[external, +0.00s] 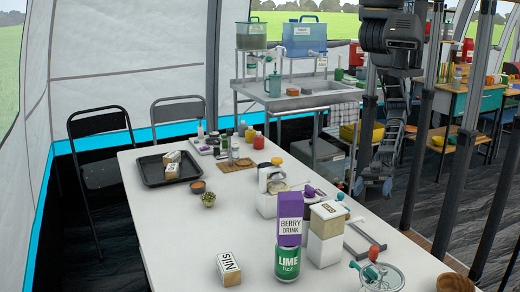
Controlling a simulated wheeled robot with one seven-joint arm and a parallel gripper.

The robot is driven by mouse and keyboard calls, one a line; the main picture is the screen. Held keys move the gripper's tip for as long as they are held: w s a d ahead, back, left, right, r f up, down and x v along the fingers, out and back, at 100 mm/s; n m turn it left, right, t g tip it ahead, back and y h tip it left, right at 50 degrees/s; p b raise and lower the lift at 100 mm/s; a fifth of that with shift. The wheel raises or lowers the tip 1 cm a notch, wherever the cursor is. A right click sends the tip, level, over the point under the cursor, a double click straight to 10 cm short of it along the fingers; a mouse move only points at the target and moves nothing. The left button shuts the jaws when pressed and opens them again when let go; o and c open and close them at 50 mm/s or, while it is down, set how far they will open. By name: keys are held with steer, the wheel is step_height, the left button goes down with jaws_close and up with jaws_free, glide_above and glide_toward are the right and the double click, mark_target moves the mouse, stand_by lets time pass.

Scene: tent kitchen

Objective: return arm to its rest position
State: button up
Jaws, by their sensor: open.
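My arm (391,45) shows in the external view at upper right, dark and folded, hanging downward beside the table. My gripper (373,186) is at its lower end, pointing down just past the table's right edge. It is small and dark in the picture, but its jaws look apart. I see nothing held between them. It appears clear of the table and the things on it, though its exact distance from the table edge is hard to tell.
The long white table (180,235) carries a black tray (152,170), a green lime can (287,263), a purple berry drink carton (289,216), a glass jar (382,278) and several boxes. A sink stand (300,101) is behind. Dark poles (419,150) stand at right.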

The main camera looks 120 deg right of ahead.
steer(key=s+d+r+m+h+p, duration=0.1)
steer(key=d+r+h, duration=0.4)
steer(key=d, duration=0.5)
steer(key=s+d+r+m+h+p, duration=0.2)
steer(key=d+r, duration=0.4)
steer(key=d, duration=0.5)
steer(key=s+m+h, duration=0.1)
steer(key=s+h, duration=0.1)
steer(key=shift+s+d+r+t+h, duration=0.2)
steer(key=shift+s+d+t+h, duration=0.1)
steer(key=shift+s+h, duration=0.1)
